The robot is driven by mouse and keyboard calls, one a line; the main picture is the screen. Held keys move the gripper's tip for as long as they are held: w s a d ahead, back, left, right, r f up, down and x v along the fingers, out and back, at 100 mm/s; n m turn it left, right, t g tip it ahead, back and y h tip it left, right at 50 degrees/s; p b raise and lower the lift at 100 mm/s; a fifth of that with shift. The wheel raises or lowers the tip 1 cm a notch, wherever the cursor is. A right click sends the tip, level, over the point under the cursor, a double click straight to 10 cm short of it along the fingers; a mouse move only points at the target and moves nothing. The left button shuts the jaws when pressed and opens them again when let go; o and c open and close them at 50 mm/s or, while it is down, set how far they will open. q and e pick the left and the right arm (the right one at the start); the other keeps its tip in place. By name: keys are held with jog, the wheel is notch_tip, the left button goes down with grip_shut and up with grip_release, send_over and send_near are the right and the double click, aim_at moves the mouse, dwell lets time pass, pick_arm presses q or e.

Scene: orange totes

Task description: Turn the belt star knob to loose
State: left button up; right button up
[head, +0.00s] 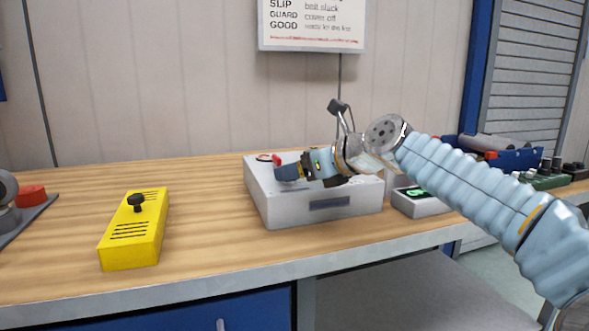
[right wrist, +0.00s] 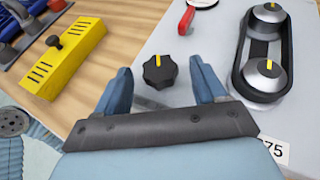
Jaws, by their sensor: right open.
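The star knob (right wrist: 160,72) is black and lobed, with a yellow mark pointing to the top of the right wrist view. It sits on the top of the grey machine box (head: 318,211). My right gripper (right wrist: 160,67) is open. Its two blue fingers stand left and right of the knob in that view, with gaps to both sides. I cannot tell how far above the knob they are. In the head view my right gripper (head: 287,172) is low over the box top and hides the knob. My left gripper is not in view.
Beside the knob, a black belt (right wrist: 257,52) runs round two pulleys with yellow marks. A red lever (right wrist: 186,20) is on the box top. A yellow slotted cover (head: 134,236) with a black handle lies to the left. A small green-screen device (head: 420,207) stands to the right.

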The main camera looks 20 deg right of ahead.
jog(key=shift+w+a+f, duration=0.25)
jog(key=shift+w+a, duration=0.1)
jog(key=shift+w, duration=0.2)
jog(key=c, duration=1)
jog(key=shift+w+d+r+n+g+y+p, duration=0.1)
jog(key=shift+n+g+y+p, duration=0.2)
jog(key=shift+n+y+p, duration=0.35)
jog(key=shift+c, duration=0.2)
jog(key=n+g+y+p, duration=0.2)
jog(key=n+p, duration=0.1)
jog(key=shift+w+d+r+y, duration=0.1)
jog(key=shift+w+d+y, duration=0.05)
jog(key=shift+y, duration=0.1)
jog(key=shift+w+n+g+y+p, duration=0.15)
jog(key=shift+n+g+y+p, duration=0.35)
jog(key=shift+n+g, duration=0.55)
jog(key=shift+w+f+n+g+y, duration=0.15)
jog(key=shift+n+g+y, duration=0.15)
jog(key=shift+n+g, duration=0.55)
jog(key=shift+s+f+n+g+y, duration=0.1)
jog(key=shift+n+g+y, duration=0.2)
jog(key=shift+n+g, duration=0.55)
jog(key=shift+d+g, duration=0.1)
jog(key=shift+g, duration=0.25)
